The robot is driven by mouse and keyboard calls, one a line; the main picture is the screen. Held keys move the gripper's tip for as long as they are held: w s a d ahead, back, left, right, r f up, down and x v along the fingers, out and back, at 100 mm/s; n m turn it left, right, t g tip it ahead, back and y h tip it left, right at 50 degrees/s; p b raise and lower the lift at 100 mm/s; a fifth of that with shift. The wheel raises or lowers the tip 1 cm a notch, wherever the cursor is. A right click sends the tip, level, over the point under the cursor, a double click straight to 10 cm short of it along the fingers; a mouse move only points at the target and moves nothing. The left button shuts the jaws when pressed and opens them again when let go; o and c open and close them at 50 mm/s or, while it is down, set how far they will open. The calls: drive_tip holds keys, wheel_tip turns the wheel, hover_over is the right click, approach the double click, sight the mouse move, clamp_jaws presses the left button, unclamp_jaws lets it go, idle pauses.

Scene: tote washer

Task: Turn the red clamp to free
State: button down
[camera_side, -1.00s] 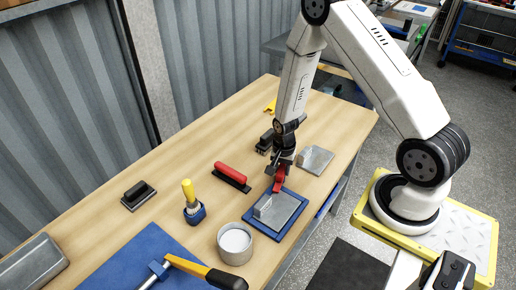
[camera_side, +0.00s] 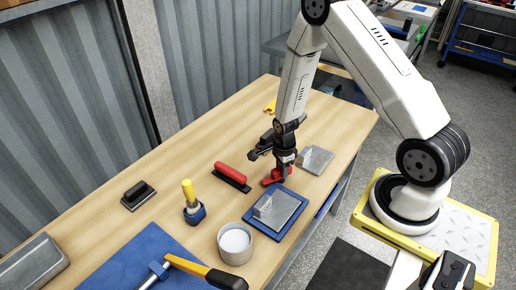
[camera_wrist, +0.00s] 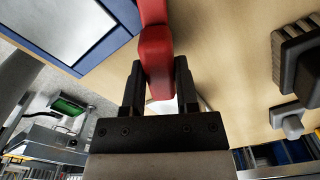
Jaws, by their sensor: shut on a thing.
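The red clamp (camera_side: 271,181) lies at the far corner of a blue-edged base (camera_side: 261,230) that carries a grey metal plate (camera_side: 287,209). In the side view its red arm points left, off the plate, over bare wood. My gripper (camera_side: 283,175) points down at the clamp, its fingers shut on it. In the wrist view the red clamp (camera_wrist: 156,48) sits between the two black fingers of my gripper (camera_wrist: 157,85). The blue edge (camera_wrist: 97,52) shows at the upper left there, apart from the fingers. The clamp's pivot is hidden.
A red-handled brush (camera_side: 231,173) lies to the left of the clamp, and a white-filled cup (camera_side: 235,245) stands in front. A second grey plate (camera_side: 317,158) lies behind to the right. A yellow-handled tool (camera_side: 189,193) stands farther left. Bare wood separates them.

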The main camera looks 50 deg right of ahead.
drive_tip(key=m, duration=0.6)
drive_tip(key=shift+m, duration=0.3)
drive_tip(key=m, duration=0.5)
drive_tip(key=shift+m, duration=0.4)
drive_tip(key=shift+c, duration=1.8)
unclamp_jaws()
drive_tip(key=shift+r, duration=0.2)
drive_tip(key=shift+r, duration=3.75)
